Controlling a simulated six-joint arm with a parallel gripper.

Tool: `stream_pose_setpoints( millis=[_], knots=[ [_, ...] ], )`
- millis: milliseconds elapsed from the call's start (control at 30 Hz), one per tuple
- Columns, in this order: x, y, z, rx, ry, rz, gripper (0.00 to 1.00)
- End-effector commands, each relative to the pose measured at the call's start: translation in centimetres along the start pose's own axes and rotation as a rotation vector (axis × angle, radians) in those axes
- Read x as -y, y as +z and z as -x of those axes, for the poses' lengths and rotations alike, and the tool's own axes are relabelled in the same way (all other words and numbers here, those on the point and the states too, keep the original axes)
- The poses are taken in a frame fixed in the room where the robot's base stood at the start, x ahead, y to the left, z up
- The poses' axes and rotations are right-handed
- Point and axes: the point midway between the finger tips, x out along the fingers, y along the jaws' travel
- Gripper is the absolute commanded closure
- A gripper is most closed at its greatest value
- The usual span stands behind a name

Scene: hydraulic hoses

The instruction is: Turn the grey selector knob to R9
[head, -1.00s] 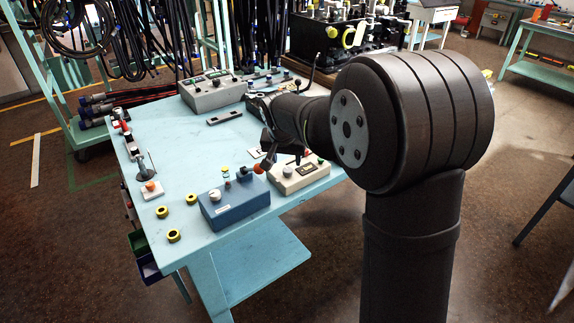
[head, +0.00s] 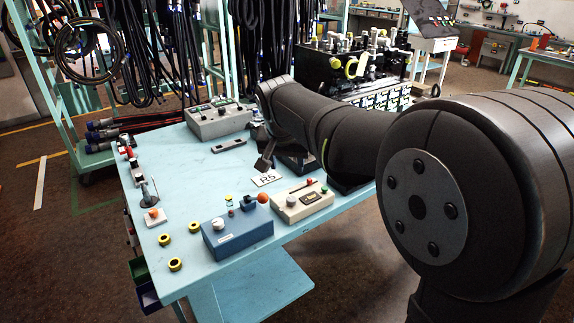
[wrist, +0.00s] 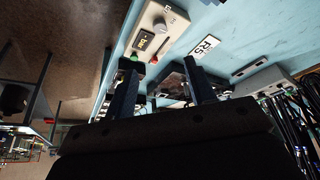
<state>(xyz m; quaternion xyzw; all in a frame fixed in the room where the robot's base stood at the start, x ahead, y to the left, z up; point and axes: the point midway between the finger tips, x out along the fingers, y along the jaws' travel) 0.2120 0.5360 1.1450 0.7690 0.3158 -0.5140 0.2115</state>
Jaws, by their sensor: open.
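A cream control box (head: 318,208) stands on the near right part of the pale blue table. A grey knob (head: 292,200) is on its top, with a red lever and a green button. In the wrist view the grey knob (wrist: 163,24) shows beside a small dark display (wrist: 145,40), whose text I cannot read. I cannot tell which mark the knob points to. My gripper (wrist: 160,84) is open and empty, its two fingers apart from the knob. In the head view my gripper (head: 264,160) is behind the box, partly hard to make out.
A white card marked R5 (head: 267,178) lies behind the cream box. A blue box (head: 238,233) with a pale knob and orange ball stands to its left. A grey control box (head: 218,121) is at the back. Yellow-black rings (head: 176,265) lie front left. The table's middle left is clear.

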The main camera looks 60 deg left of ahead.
Motion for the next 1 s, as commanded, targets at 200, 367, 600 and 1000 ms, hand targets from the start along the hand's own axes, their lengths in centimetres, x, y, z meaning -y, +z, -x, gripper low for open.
stream_pose_setpoints(
  millis=[200, 367, 600, 1000],
  knots=[
    [0.1, -1.5, -0.5, 0.055, 0.008, 0.136, 0.50],
    [0.1, -3.7, -1.0, 0.158, -0.011, 0.395, 0.50],
    [0.1, -6.3, -1.6, 0.296, -0.113, 0.796, 0.50],
    [0.0, -7.0, -2.6, 0.359, -0.207, 1.034, 0.50]
  ],
)
